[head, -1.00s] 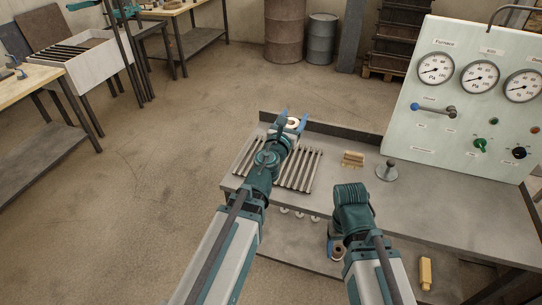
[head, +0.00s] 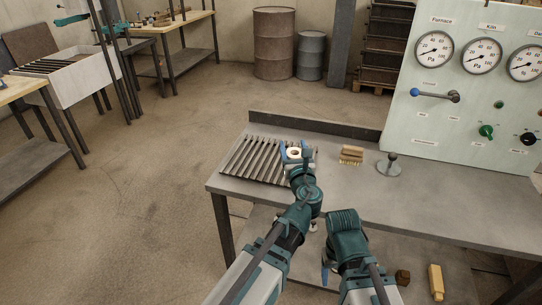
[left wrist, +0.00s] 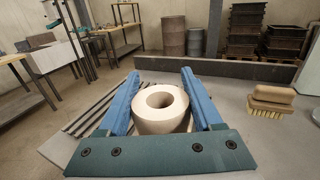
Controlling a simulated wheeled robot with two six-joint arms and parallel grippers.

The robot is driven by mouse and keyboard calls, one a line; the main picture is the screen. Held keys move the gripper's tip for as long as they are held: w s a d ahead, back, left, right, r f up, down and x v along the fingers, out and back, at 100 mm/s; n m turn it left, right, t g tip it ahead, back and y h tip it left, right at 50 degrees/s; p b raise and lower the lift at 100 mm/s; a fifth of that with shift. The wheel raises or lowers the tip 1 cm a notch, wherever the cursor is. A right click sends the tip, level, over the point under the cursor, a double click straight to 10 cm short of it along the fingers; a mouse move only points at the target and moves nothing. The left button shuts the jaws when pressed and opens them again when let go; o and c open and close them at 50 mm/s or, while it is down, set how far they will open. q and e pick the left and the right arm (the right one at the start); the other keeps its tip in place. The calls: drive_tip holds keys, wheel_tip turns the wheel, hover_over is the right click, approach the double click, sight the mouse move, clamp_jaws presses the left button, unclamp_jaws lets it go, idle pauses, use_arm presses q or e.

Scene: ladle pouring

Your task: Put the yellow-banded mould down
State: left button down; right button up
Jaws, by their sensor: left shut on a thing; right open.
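The mould (head: 294,154) is a pale, thick-walled cylinder with a round hole in its top. My left gripper (head: 298,152) is shut on it, with a blue finger on each side. It is at the right end of the slatted rack (head: 248,161). The left wrist view shows the mould (left wrist: 160,108) upright between the fingers; no yellow band is visible there. I cannot tell whether its base touches the rack. My right gripper (head: 330,271) is low in front of the table edge, open, mostly hidden by its own arm.
A wooden brush (head: 351,155) and a grey knobbed stand (head: 389,166) are on the table, right of the rack. A gauge panel (head: 470,95) rises at the right. A raised back edge (head: 315,128) runs behind the rack. The tabletop's right front is clear.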

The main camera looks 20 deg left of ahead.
use_arm(q)
drive_tip(key=shift+w+a+f+b, duration=0.85)
drive_tip(key=shift+w+a, duration=0.85)
drive_tip(key=shift+w, duration=0.25)
drive_tip(key=shift+w+a+f+b, duration=0.8)
drive_tip(key=shift+w+a, duration=0.95)
drive_tip(key=shift+w, duration=0.15)
drive_tip(key=shift+w+a+f+b, duration=0.8)
drive_tip(key=shift+w+a, duration=0.9)
drive_tip(key=shift+w, duration=0.25)
drive_tip(key=shift+f, duration=0.1)
drive_tip(key=shift+f, duration=0.2)
drive_tip(key=shift+c, duration=0.2)
unclamp_jaws()
drive_tip(key=shift+r, duration=0.1)
